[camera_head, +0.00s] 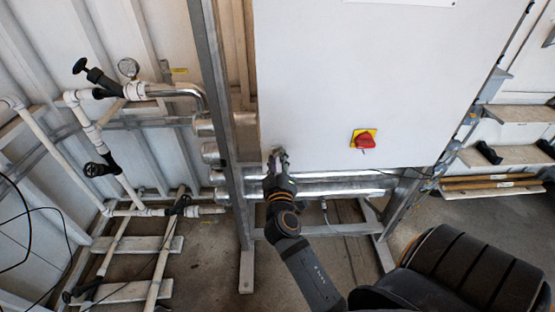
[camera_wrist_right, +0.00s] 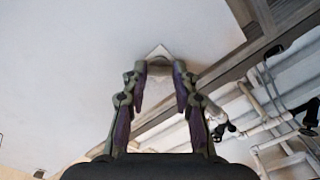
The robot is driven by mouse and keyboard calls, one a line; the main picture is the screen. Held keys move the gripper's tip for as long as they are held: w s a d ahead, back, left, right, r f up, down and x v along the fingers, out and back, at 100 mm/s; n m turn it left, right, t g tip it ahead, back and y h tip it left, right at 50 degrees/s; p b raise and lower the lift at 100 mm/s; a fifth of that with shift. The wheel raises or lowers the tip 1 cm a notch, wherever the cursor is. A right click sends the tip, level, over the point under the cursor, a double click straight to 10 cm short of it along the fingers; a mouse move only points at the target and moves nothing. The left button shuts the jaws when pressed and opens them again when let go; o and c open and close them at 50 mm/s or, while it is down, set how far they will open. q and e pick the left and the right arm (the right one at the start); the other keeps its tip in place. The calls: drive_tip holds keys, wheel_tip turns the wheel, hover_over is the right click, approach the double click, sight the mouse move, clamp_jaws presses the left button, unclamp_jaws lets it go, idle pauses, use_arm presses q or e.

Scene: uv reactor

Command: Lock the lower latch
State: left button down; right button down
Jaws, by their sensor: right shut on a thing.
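The white cabinet (camera_head: 330,80) fills the upper middle of the head view. My right gripper (camera_head: 278,156) is at the cabinet's lower left corner. The lower latch (camera_wrist_right: 158,52) shows in the right wrist view as a small light metal piece near the cabinet's edge, between the fingertips of my right gripper (camera_wrist_right: 160,68). The gripper is shut on the latch. The fingers hide part of the latch, and its exact turn is hard to tell. My left gripper is not in view.
A red rotary switch (camera_head: 365,140) on a yellow plate is right of my right gripper. A grey metal frame post (camera_head: 222,110) stands just left of the cabinet. Shiny horizontal tubes (camera_head: 345,187) run below it. White pipes with black valves (camera_head: 100,168) fill the left side.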

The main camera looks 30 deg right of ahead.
drive_tip(key=n+p, duration=0.1)
drive_tip(key=n, duration=0.3)
drive_tip(key=shift+r+n, duration=0.1)
drive_tip(key=shift+n, duration=0.2)
drive_tip(key=n+p, duration=0.1)
drive_tip(key=n, duration=0.3)
drive_tip(key=shift+n+p, duration=0.3)
drive_tip(key=shift+n, duration=0.1)
drive_tip(key=c, duration=1)
unclamp_jaws()
drive_tip(key=shift+c, duration=0.2)
